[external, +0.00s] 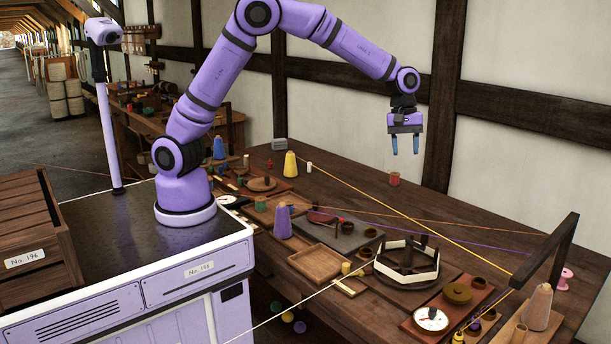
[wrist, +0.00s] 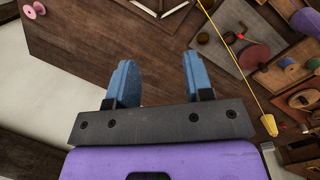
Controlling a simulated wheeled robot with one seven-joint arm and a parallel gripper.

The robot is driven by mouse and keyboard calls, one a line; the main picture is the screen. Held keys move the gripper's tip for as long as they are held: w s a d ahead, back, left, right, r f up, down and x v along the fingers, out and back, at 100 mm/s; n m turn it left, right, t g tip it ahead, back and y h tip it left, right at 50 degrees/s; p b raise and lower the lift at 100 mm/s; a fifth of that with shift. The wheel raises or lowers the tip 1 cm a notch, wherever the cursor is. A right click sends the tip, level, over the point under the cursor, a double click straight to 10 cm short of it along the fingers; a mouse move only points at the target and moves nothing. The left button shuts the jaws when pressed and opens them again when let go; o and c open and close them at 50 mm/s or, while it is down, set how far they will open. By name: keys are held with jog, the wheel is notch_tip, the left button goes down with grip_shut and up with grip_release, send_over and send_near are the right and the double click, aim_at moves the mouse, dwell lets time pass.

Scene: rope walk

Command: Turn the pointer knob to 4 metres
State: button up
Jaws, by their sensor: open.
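A round white dial (external: 431,319) with a dark rim and a small red mark sits on a wooden board at the table's front right in the external view. It looks like the pointer knob's scale, but its figures and setting are too small to read. Another pale round dial (external: 228,200) lies at the table's left end, beside my base. My gripper (external: 405,145) hangs above the back of the table, well away from both dials. Its blue fingers are apart and empty, as the wrist view (wrist: 158,68) also shows. Neither dial can be made out in the wrist view.
Yellow and purple cords stretch across the table to a dark wooden frame (external: 545,250) at the right. A cream-banded round holder (external: 407,264), a wooden tray (external: 318,264), a purple cone (external: 282,222) and a yellow cone (external: 290,164) stand about. The table's back strip is mostly clear.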

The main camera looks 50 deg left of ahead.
jog(key=s+d+f+y, duration=0.1)
jog(key=s+d+f, duration=0.2)
jog(key=d+f, duration=0.3)
jog(key=s+d+f, duration=0.3)
jog(key=d+f, duration=0.2)
jog(key=d, duration=0.4)
jog(key=n+y, duration=0.1)
send_near(433, 308)
jog(key=shift+t, duration=0.3)
jog(key=f, duration=0.9)
jog(key=shift+s+d+f, duration=0.15)
jog(key=shift+s+d, duration=0.05)
jog(key=shift+s, duration=0.1)
jog(key=shift+c, duration=0.5)
grip_shut()
